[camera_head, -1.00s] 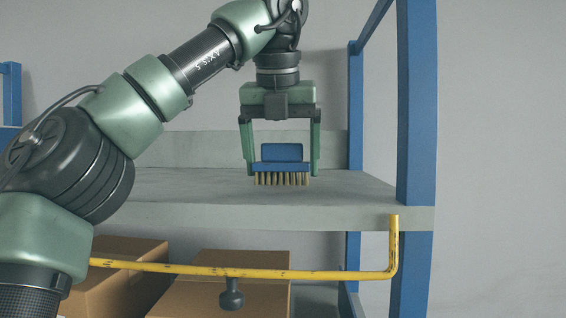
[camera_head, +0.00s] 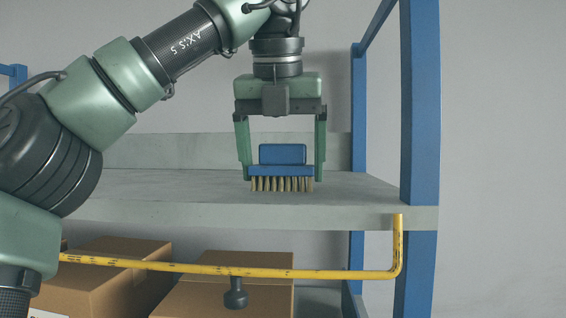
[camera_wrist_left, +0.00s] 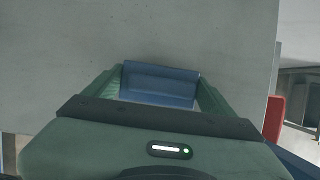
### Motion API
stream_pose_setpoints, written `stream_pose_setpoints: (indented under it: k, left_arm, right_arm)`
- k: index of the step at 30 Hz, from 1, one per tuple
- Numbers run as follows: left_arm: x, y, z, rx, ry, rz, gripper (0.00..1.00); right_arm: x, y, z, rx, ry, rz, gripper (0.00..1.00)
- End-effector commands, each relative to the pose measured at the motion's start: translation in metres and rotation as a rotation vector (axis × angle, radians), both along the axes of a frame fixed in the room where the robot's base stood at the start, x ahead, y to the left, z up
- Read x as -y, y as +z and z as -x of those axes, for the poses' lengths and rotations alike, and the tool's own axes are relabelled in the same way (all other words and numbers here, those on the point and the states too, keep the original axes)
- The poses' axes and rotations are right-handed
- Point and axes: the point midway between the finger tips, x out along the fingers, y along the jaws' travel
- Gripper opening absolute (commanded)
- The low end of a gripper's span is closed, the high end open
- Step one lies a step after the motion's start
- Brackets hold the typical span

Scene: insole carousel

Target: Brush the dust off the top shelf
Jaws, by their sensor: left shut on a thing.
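A blue brush (camera_head: 283,170) with tan bristles pointing down is held between the fingers of my left gripper (camera_head: 281,172). The brush is upright, with its bristle tips at or just above the grey top shelf (camera_head: 170,208); I cannot tell if they touch. In the left wrist view the brush (camera_wrist_left: 160,85) shows as a blue block between the green fingers, over the grey shelf surface (camera_wrist_left: 60,50). No separate dust can be made out on the shelf. My right gripper is not in view.
A blue upright post (camera_head: 420,150) stands at the shelf's right end, with another post (camera_head: 357,110) behind. A yellow bar (camera_head: 210,270) runs below the shelf's front edge. Cardboard boxes (camera_head: 225,295) sit underneath. A red object (camera_wrist_left: 273,118) shows at right in the wrist view.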

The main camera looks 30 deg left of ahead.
Motion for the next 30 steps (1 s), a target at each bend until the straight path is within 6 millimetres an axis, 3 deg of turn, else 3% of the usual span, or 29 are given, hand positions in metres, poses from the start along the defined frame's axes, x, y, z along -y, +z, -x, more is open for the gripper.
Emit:
stream_pose_setpoints:
  k: [8,24,30]
  left_arm:
    - [0.0,0.007,0.0,0.001,0.001,0.001,0.53]
    - [0.0,0.059,-0.001,0.004,0.001,0.001,0.53]
    - [0.0,0.061,-0.001,0.003,0.001,0.0,0.53]
  right_arm:
    - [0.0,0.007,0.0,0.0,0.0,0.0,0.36]
    - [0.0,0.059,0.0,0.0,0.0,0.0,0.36]
    - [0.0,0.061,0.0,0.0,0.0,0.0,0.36]
